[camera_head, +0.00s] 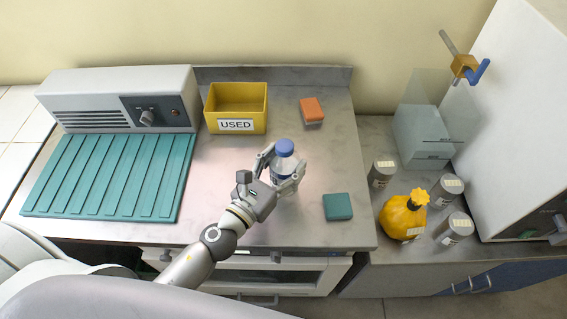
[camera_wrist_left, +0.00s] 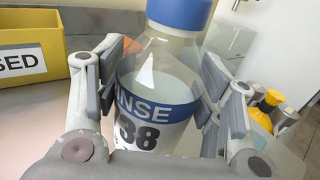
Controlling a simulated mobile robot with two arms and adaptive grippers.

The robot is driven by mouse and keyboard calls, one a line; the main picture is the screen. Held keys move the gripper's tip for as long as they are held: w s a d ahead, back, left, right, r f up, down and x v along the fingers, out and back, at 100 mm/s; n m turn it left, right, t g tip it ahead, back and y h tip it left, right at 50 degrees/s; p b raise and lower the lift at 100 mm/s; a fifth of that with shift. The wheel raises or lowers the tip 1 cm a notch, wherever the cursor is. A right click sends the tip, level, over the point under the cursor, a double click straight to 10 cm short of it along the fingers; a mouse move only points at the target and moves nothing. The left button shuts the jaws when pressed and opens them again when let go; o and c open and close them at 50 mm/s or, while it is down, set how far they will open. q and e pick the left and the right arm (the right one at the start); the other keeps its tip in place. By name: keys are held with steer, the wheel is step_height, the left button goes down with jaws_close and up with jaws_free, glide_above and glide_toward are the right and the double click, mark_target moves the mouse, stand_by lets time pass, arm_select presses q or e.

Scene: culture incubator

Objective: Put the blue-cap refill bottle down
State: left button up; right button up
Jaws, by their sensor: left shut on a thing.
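The blue-cap refill bottle (camera_head: 284,162) is a clear bottle with a blue cap and a blue-and-white label. It stands upright between the fingers of my left gripper (camera_head: 281,172), over the grey worktop (camera_head: 240,215). The left wrist view shows the bottle (camera_wrist_left: 158,85) close up, with part of the label reading "NSE" and "38". My left gripper (camera_wrist_left: 160,95) is shut on the bottle's body, one finger on each side. The bottle's base is hidden, so I cannot tell whether it touches the worktop. My right gripper is not in view.
A yellow "USED" bin (camera_head: 237,108) stands behind, with an orange-topped block (camera_head: 312,112) to its right. A teal block (camera_head: 338,206) lies to the right. A ribbed teal mat (camera_head: 110,175) covers the left. An orange-yellow bottle (camera_head: 404,215) and several grey jars stand on the right counter.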

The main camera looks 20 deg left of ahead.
arm_select(q)
steer(key=shift+f, duration=0.15)
steer(key=o, duration=1.3)
